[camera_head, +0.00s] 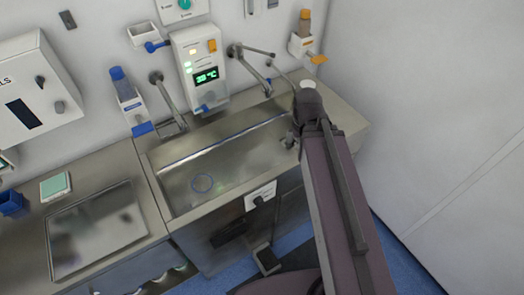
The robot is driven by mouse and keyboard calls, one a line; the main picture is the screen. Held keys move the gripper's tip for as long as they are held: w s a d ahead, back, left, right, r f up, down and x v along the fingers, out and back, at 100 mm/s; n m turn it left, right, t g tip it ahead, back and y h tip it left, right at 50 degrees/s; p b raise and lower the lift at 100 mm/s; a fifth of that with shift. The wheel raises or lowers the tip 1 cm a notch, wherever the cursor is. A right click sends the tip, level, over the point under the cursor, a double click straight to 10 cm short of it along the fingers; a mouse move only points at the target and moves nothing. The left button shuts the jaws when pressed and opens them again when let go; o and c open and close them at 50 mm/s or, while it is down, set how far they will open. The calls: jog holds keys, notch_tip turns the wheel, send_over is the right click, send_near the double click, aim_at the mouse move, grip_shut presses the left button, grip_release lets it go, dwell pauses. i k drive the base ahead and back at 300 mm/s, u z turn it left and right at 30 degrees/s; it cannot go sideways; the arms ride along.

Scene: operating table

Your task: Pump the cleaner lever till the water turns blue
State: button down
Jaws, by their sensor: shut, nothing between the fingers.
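A wall dispenser with a blue bottle (119,82) hangs left of the sink, with a blue lever (142,129) at its bottom. A second dispenser with an orange bottle (304,22) hangs at the upper right, with an orange lever (318,59). No readable label shows which one is the cleaner.
A control panel (200,67) reading 30 °C and two metal taps, left (168,98) and right (252,68), stand behind the basin. A steel tray (95,230) and a green-topped box (55,186) lie on the left counter. A white wall bounds the right side.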

aim_at(142, 129)
jog(key=z, duration=1.9)
jog(key=k, duration=0.1)
jog(key=u, duration=3.2)
